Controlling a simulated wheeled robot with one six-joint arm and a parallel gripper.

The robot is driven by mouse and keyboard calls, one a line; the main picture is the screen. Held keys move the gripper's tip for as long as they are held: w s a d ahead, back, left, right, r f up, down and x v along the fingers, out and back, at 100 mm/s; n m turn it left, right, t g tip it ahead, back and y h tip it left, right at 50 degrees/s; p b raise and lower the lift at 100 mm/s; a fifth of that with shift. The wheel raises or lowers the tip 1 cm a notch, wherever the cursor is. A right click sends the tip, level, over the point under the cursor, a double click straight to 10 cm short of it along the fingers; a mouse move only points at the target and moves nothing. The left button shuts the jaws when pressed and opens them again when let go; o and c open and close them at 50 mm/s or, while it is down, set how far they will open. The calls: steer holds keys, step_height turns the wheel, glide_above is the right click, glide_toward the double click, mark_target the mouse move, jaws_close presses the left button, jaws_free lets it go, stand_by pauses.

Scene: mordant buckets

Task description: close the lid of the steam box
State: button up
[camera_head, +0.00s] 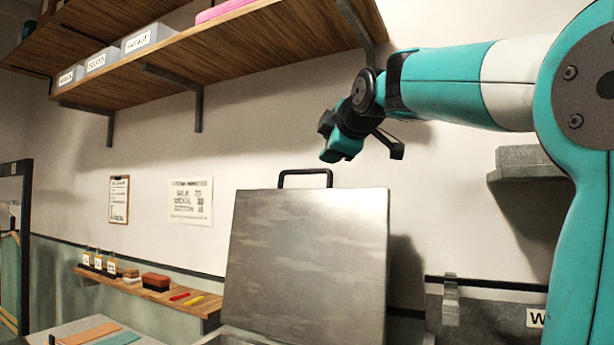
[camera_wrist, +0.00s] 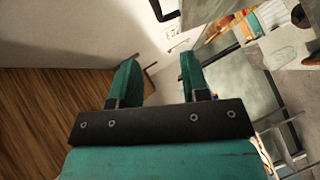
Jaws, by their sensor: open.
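The steam box lid (camera_head: 305,260) is a large grey metal plate standing raised, nearly upright, in the head view. A black bar handle (camera_head: 305,172) sits on its top edge. The box body below is mostly cut off by the bottom of the frame. My gripper (camera_head: 366,150) is above the lid's upper right part, to the right of the handle and apart from it. In the wrist view my gripper (camera_wrist: 158,72) has its two teal fingers spread with nothing between them. A dark loop, seemingly the handle (camera_wrist: 164,12), shows beyond the fingers at the top edge.
A wooden shelf (camera_head: 250,50) with labelled bins hangs at the upper left. A low wooden shelf (camera_head: 190,302) with small bottles and blocks is left of the lid. A grey ledge (camera_head: 520,163) and a grey labelled container (camera_head: 490,320) are at right.

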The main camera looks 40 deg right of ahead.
mark_target(308, 170)
steer(key=p+x, duration=0.2)
steer(key=x, duration=0.3)
steer(key=p+x, duration=0.2)
steer(key=x, duration=0.4)
steer(key=d+p+x, duration=0.1)
steer(key=p+x, duration=0.1)
steer(key=x, duration=0.3)
steer(key=shift+r, duration=0.3)
steer(key=shift+w+d+f, duration=0.15)
steer(key=shift+w+f, duration=0.05)
steer(key=shift+w, duration=0.2)
jaws_close()
